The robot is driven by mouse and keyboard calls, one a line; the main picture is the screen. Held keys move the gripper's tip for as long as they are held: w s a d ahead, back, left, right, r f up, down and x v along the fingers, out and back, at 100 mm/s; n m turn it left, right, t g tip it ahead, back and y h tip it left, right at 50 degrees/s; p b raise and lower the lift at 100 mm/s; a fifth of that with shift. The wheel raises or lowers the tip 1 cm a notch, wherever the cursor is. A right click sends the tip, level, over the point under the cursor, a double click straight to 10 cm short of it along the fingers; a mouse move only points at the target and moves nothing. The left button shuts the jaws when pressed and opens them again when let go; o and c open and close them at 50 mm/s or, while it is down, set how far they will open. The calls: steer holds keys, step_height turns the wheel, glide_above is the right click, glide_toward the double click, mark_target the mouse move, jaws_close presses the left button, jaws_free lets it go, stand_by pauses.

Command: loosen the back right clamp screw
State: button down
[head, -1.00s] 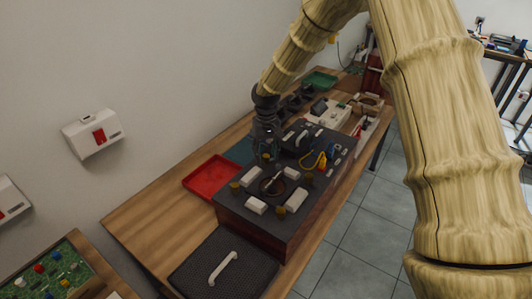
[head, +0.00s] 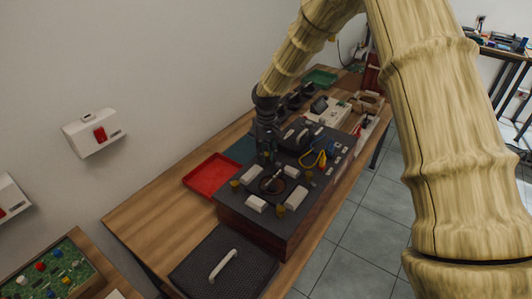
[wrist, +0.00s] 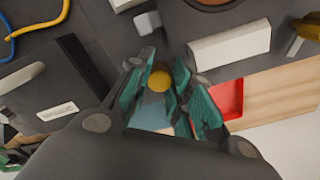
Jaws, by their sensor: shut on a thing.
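The dark turntable box (head: 230,207) stands on the wooden table, with a round well (head: 261,185) in its top and white blocks around it. Yellow clamp screws stand at the well's corners: a left one (head: 235,184), a front one (head: 280,210) and a right one (head: 309,174). My gripper (head: 267,159) points down at the back corner. In the wrist view its teal fingers (wrist: 157,87) are closed around a yellow screw head (wrist: 159,80), whose top shows between them. Its shaft is hidden. Another yellow screw (wrist: 308,28) shows at upper right there.
White blocks (wrist: 229,46) stand near the fingers. Blue and yellow cables (head: 318,159) lie on the box. A dark mesh cover with a white handle (head: 222,266) lies in front.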

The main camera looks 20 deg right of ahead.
mark_target(267, 154)
steer(key=shift+n, duration=0.3)
steer(key=c, duration=1.3)
jaws_free()
steer(key=shift+o, duration=0.2)
step_height(267, 154, up, 12)
